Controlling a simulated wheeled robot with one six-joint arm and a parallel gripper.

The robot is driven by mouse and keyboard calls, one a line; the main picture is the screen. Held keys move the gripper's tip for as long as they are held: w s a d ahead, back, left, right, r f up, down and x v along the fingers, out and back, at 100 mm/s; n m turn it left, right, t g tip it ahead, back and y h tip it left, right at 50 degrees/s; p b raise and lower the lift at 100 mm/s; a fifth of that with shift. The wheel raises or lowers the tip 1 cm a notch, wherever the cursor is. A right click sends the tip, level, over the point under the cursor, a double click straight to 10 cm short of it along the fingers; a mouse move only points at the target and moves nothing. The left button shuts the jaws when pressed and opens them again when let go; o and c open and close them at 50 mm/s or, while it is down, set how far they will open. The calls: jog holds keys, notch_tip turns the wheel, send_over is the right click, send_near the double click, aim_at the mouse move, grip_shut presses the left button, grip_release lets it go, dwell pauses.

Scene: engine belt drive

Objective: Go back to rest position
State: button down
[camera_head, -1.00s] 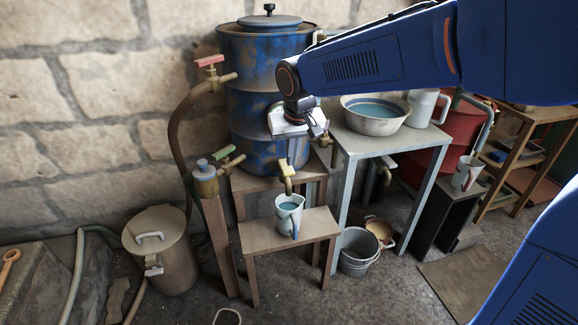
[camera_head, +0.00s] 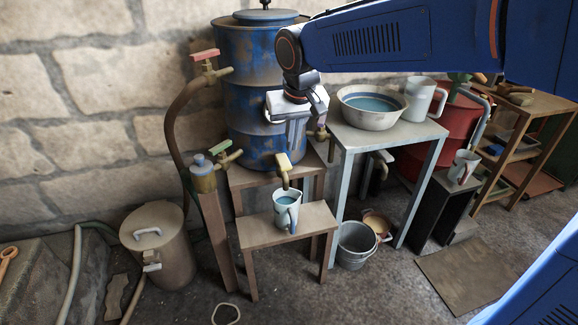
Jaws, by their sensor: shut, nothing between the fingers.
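My gripper (camera_head: 296,138) is shut and empty. It points down in front of the blue barrel (camera_head: 252,95), left of the basin on the metal table. Its fingers hang above the low wooden stool (camera_head: 262,232). A white jug (camera_head: 286,210) with blue liquid stands on that stool, under a brass tap with a pale yellow handle (camera_head: 283,163). My gripper is clear of the jug. Its gap to the barrel is hard to judge.
A basin of liquid (camera_head: 372,106) and a white pitcher (camera_head: 424,98) stand on the metal table right of my gripper. A lidded bin (camera_head: 160,245) stands at left. A bucket (camera_head: 355,245) sits below the table. The floor in front is mostly free.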

jog(key=s+d, duration=0.5)
jog(key=d, duration=0.5)
jog(key=s+d+f+m+t, duration=0.1)
jog(key=s+d+f, duration=0.3)
jog(key=s+d, duration=0.5)
jog(key=s+d+f+m, duration=0.2)
jog(key=s+d+f, duration=0.1)
jog(key=s+d, duration=0.5)
jog(key=s, duration=0.3)
jog(key=shift+d+f+t+h, duration=0.35)
jog(key=shift+f+t+h, duration=0.05)
